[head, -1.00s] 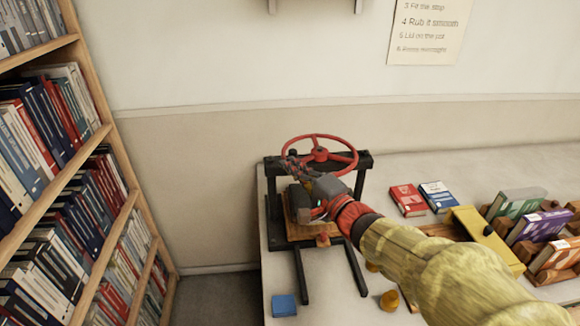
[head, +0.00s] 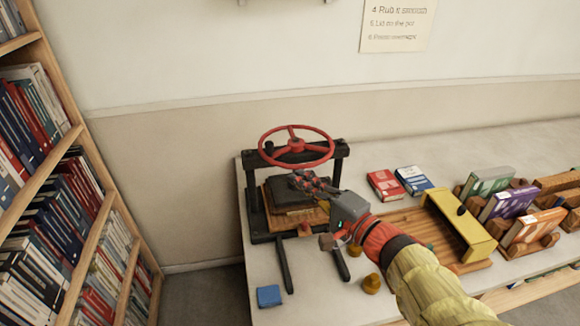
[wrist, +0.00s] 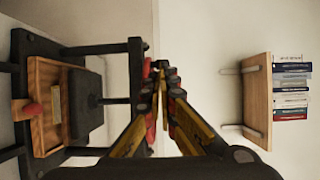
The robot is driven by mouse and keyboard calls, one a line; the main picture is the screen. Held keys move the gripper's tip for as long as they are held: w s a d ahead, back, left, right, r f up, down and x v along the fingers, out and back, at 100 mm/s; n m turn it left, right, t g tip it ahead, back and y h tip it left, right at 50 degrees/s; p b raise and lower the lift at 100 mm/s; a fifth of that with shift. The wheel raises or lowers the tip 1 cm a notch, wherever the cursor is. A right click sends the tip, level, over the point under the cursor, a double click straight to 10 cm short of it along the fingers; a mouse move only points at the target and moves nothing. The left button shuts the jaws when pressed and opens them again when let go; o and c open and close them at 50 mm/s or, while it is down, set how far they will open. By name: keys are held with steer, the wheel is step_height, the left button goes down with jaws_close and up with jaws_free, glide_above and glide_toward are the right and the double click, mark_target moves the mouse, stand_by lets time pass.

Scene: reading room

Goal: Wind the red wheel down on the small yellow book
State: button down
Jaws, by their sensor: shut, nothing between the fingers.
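The red wheel (head: 296,147) sits level on top of the black press frame (head: 251,190). A dark pressing plate (head: 285,192) hangs under it, above a wooden tray (head: 290,222) with a red knob (head: 304,230). In the wrist view, the dark plate (wrist: 88,103) is close above the tray. A small yellowish patch (wrist: 57,108) shows there at the tray; I cannot tell whether it is the yellow book or a label. My gripper (head: 303,181) is shut and empty, just below the wheel's rim in the picture and in front of the press, apart from the wheel.
A red book (head: 383,185) and a blue book (head: 413,180) lie right of the press. A yellow bar (head: 460,226) and wooden stands with books are farther right. A blue block (head: 268,296) and a brass-coloured knob (head: 372,284) lie in front. A bookcase (head: 75,150) stands left.

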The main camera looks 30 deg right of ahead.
mark_target(274, 154)
steer(key=w+d+r+n+g+y+p, duration=0.1)
steer(key=w+d+r+g+y+p, duration=0.15)
steer(key=w+d+p, duration=0.4)
steer(key=w+a+f+n, duration=0.1)
steer(key=w, duration=0.1)
steer(key=w+a+f+g, duration=0.1)
steer(key=w+a, duration=0.1)
steer(key=w+a+f+n+g+y, duration=0.1)
steer(key=w+f, duration=0.1)
steer(key=shift+a+n+g+b, duration=0.2)
steer(key=shift+n+g+b, duration=0.1)
steer(key=shift+b, duration=0.1)
steer(key=shift+a, duration=0.1)
steer(key=shift+w+a+b, duration=0.3)
steer(key=shift+w+b, duration=0.3)
steer(key=shift+b, duration=0.3)
steer(key=shift+r, duration=0.15)
